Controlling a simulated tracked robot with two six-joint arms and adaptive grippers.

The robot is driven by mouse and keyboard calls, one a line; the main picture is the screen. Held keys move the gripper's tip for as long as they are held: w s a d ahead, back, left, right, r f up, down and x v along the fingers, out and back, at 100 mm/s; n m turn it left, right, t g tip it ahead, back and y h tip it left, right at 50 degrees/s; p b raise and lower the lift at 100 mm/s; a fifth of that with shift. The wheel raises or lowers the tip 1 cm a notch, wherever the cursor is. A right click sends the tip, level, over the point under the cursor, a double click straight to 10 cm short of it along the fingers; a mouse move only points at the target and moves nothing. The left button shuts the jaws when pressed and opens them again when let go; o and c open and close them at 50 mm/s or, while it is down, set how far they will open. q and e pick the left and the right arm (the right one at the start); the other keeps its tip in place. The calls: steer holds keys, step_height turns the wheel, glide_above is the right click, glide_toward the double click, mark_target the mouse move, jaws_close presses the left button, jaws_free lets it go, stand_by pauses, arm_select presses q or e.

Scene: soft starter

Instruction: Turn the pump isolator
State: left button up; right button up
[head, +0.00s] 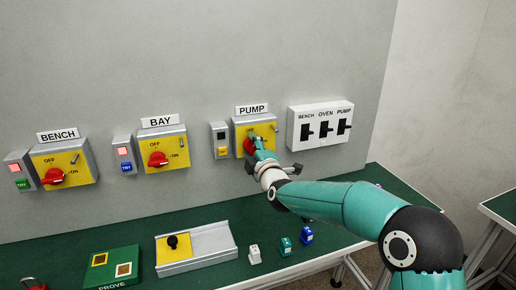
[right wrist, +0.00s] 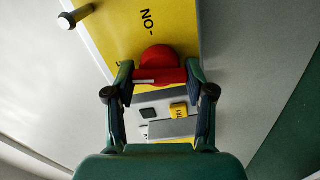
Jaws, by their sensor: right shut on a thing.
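The pump isolator (head: 240,127) is a grey box with a yellow face and a red rotary knob, under the PUMP label (head: 252,110). My right gripper (head: 258,143) is at its face, covering most of the knob in the head view. In the right wrist view the red knob (right wrist: 158,57) sits between the two fingers of my right gripper (right wrist: 160,76), which is shut on its handle. A pale line marks the handle. The ON legend shows upside down above it. The knob's exact setting is hard to tell. My left gripper is not in view.
A small TRY box (head: 220,140) with a dark lamp is left of the pump isolator. The BENCH (head: 62,161) and BAY (head: 163,147) isolators are further left. A switch panel (head: 320,125) is close on the right. Small blocks (head: 285,246) and a slide plate (head: 209,243) lie on the green bench.

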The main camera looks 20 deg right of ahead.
steer(key=shift+a+f+n, duration=0.2)
steer(key=shift+n, duration=1)
steer(key=shift+f, duration=0.1)
steer(key=o, duration=0.9)
steer(key=shift+o, duration=0.2)
steer(key=shift+s+r, duration=0.2)
steer(key=shift+s, duration=0.35)
steer(key=s, duration=1)
steer(key=shift+s+d+f, duration=0.15)
steer(key=shift+s+d, duration=0.05)
steer(key=shift+s, duration=0.2)
